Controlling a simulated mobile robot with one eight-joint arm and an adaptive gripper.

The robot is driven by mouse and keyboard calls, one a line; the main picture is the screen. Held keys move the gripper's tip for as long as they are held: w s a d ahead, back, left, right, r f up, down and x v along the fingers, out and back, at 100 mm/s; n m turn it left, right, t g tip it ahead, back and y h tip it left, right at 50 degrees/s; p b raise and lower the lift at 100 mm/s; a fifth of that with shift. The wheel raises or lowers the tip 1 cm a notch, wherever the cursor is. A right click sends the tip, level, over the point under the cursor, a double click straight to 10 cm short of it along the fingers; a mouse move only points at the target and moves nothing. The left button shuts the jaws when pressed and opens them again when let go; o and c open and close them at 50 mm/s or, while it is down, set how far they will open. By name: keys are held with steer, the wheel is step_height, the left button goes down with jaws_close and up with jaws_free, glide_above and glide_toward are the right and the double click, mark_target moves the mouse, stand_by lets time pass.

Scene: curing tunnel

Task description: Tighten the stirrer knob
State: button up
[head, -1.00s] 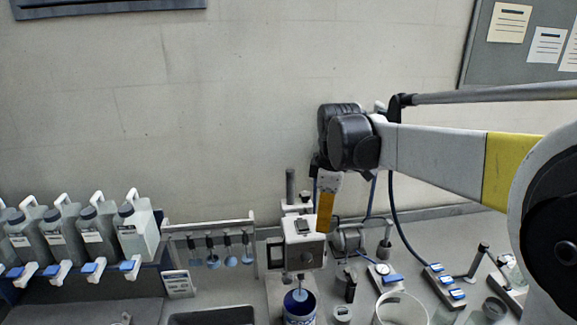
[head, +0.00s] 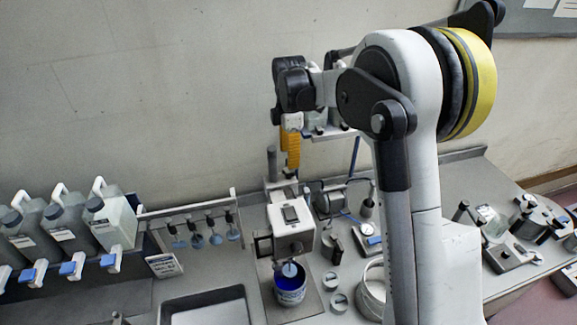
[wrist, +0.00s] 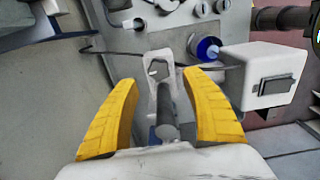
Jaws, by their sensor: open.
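The stirrer head (head: 290,240) is a white box with a dark switch, above a white pot (head: 290,287) of blue liquid. Its grey post (head: 272,162) rises behind it. My gripper (head: 290,168) hangs above and behind the head, fingers down. In the wrist view, my yellow fingers (wrist: 165,105) are apart and empty. The post (wrist: 167,112) lies between them in the picture, and I see no contact. A white clamp (wrist: 172,62) carries a small grey part (wrist: 158,68), which may be the knob; I cannot tell for sure. The head (wrist: 265,72) is at right.
Grey jugs (head: 70,228) stand at the left beside a rack of hanging blue paddles (head: 198,240). A tray (head: 205,308) lies in front. A clear beaker (head: 372,290), small jars and a pump (head: 328,198) crowd the right of the stirrer. The wall stands close behind.

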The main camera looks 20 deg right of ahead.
mark_target(289, 173)
step_height(289, 173, down, 6)
steer(key=shift+w+r, duration=0.1)
steer(key=shift+r, duration=0.05)
steer(key=c, duration=1.2)
